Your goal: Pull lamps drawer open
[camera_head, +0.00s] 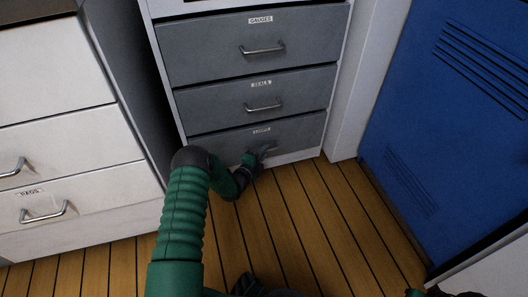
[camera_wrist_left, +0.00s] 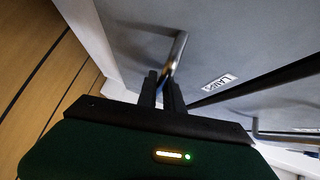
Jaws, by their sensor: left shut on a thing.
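The lamps drawer (camera_head: 290,133) is the grey bottom drawer of the middle cabinet in the head view. Its front looks about flush with the cabinet. Its label (camera_wrist_left: 219,82) reads LAMPS in the left wrist view. Its metal bar handle (camera_wrist_left: 179,46) runs up from between my fingers. My left gripper (camera_head: 262,154) is at this handle, low in front of the drawer. In the left wrist view my left gripper (camera_wrist_left: 162,82) is shut on the handle. The part of the handle between the fingers is hidden. My right gripper cannot be made out.
Above are the seals drawer (camera_head: 300,92) and the gauges drawer (camera_head: 310,38), both shut. A white cabinet with a rags drawer (camera_head: 100,206) stands at left. A blue locker (camera_head: 440,110) stands at right. The wooden floor (camera_head: 330,215) before the drawer is mostly clear.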

